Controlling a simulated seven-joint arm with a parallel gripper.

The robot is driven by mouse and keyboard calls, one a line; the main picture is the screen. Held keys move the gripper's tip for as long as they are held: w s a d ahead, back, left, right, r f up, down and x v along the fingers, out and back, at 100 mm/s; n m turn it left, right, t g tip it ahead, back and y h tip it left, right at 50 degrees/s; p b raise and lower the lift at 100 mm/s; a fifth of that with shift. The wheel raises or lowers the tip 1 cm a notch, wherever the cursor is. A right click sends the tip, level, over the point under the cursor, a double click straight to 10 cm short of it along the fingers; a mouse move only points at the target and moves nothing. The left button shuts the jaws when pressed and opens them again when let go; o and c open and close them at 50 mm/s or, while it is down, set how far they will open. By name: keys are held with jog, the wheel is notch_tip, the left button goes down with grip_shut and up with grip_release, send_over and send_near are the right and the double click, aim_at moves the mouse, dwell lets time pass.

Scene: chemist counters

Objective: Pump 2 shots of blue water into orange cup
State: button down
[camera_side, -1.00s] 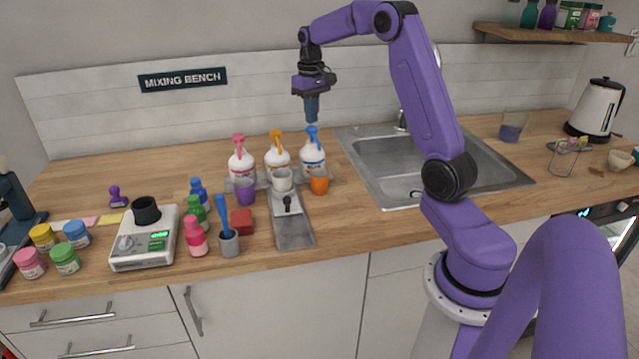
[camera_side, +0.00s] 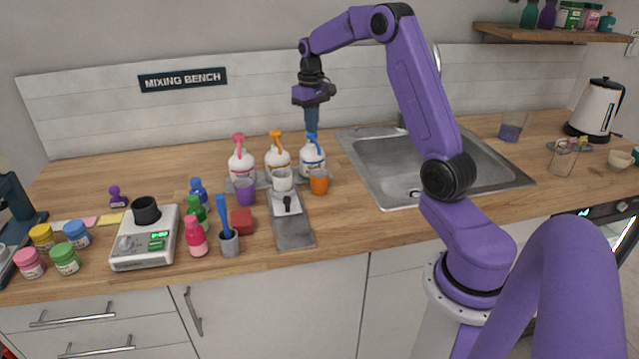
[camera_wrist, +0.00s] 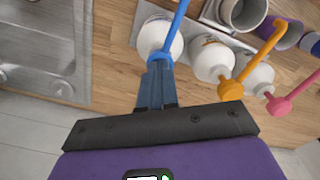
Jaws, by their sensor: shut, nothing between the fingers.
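The white bottle with the blue pump (camera_side: 312,158) stands at the right end of the row of pump bottles. It also shows in the wrist view (camera_wrist: 152,38). Its blue pump head (camera_side: 312,137) sits low, with the spout pointing toward the front. The orange cup (camera_side: 319,183) stands upright in front of this bottle, below the spout; its contents are not visible. My gripper (camera_side: 312,129) points down with its fingers shut and empty, the tips at the top of the blue pump head. In the wrist view the fingertips (camera_wrist: 157,66) overlap the pump head.
The orange-pump bottle (camera_side: 277,161) and pink-pump bottle (camera_side: 241,165) stand close to the left. The sink (camera_side: 400,165) lies to the right.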

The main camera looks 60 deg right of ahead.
jog(key=shift+r, duration=1.4)
notch_tip(320, 180, up, 6)
dwell(0.7)
jog(key=shift+a, duration=0.15)
